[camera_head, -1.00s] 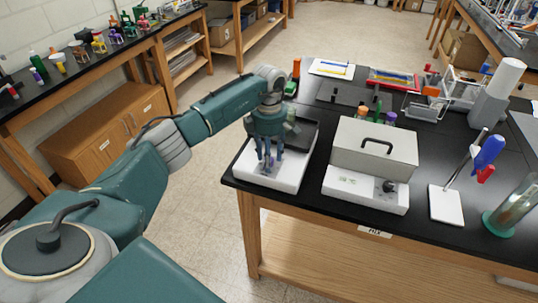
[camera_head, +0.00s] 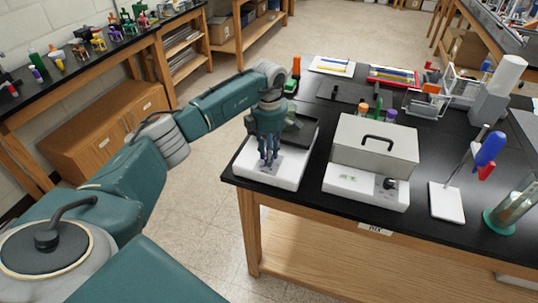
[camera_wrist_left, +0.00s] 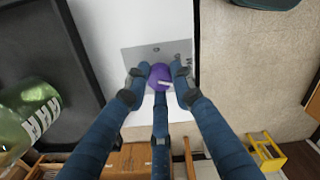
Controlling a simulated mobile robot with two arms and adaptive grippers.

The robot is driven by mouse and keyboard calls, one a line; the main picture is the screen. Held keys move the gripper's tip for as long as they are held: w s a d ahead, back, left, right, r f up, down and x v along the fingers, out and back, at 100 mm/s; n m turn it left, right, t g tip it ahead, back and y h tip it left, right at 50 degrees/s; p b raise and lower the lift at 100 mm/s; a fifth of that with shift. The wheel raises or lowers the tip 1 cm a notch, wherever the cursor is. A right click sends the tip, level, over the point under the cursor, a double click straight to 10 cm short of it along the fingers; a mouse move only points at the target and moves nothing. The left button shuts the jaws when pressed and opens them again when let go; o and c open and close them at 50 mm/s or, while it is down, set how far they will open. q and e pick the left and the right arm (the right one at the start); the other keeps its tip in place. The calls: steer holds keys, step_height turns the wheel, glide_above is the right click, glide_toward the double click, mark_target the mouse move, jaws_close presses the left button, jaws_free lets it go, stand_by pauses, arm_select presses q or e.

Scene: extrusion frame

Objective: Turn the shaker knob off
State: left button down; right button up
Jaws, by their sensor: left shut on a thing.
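The shaker (camera_head: 255,172) is a white unit with a dark tray on top, near the front left corner of the black table. My left gripper (camera_head: 269,163) points down at the grey panel on its front part. In the left wrist view, a purple knob (camera_wrist_left: 160,76) with a pale mark sits on that grey panel (camera_wrist_left: 140,58). The fingers of my left gripper (camera_wrist_left: 160,84) close around the knob from both sides and from below. In the head view the fingers largely hide the knob. My right gripper is not in view.
A green-tinted bottle (camera_wrist_left: 28,115) stands on the shaker's dark tray (camera_wrist_left: 50,60), beside my fingers. A white box unit (camera_head: 375,145) with a black handle and dark knob stands to the right. Further right is a white stand (camera_head: 446,203). Open floor lies left of the table.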

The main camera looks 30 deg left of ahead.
arm_select(q)
steer(key=n+b, duration=0.1)
steer(key=n, duration=0.9)
steer(key=shift+n, duration=0.4)
steer(key=n, duration=1.1)
steer(key=shift+n, duration=0.4)
steer(key=c, duration=1.5)
jaws_free()
steer(key=shift+o, duration=0.2)
